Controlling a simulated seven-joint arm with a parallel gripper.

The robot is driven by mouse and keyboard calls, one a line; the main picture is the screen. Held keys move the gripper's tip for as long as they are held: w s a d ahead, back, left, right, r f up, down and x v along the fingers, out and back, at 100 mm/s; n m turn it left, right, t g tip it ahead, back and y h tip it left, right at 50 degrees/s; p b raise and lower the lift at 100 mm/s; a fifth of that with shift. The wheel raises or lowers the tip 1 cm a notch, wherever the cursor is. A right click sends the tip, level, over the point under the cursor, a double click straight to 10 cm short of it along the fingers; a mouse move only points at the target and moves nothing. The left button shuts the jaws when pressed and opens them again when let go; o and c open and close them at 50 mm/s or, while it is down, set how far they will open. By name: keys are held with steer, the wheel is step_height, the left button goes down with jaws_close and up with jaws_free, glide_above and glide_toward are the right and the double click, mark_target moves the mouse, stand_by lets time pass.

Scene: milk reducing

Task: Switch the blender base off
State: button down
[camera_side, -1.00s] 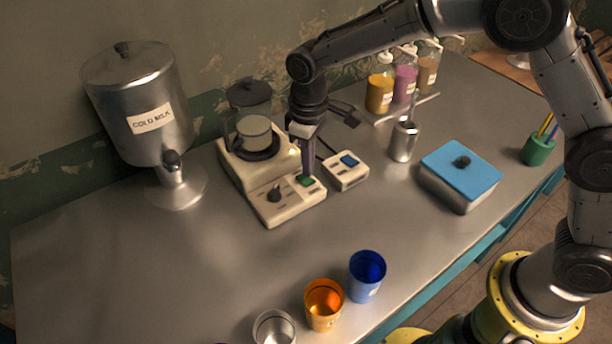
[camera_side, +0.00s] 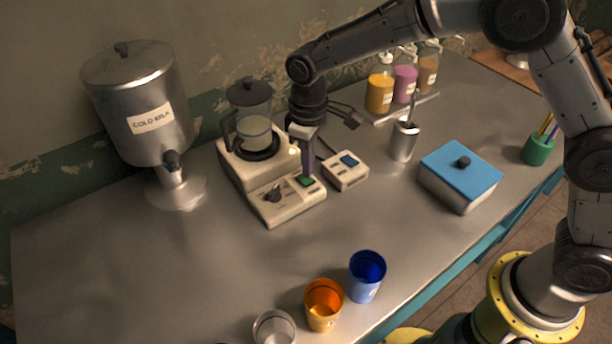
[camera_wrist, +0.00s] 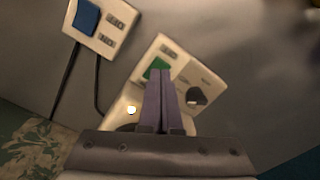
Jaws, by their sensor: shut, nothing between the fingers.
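The cream blender base (camera_side: 285,203) stands near the middle of the table with the blender jar (camera_side: 252,120) on its rear part. Its front panel has a green switch (camera_side: 306,181) and a dark knob (camera_side: 273,194). My gripper (camera_side: 308,172) is shut and points down at the green switch. In the wrist view the shut fingertips (camera_wrist: 162,76) lie against or just above the edge of the green switch (camera_wrist: 155,68); I cannot tell whether they touch. The fingers partly hide the panel. The knob (camera_wrist: 196,95) shows to their right. A lit spot (camera_wrist: 131,110) shows on the base.
A small cream box with a blue switch (camera_side: 347,161) sits right of the base. A metal cup (camera_side: 404,140), a blue-lidded box (camera_side: 461,175) and a milk dispenser (camera_side: 140,105) stand around. Blue (camera_side: 367,277) and orange (camera_side: 323,305) cups are in front.

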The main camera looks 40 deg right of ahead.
mark_target(308, 181)
steer(key=shift+f, duration=1.1)
stand_by(0.5)
steer(key=shift+r, duration=3.55)
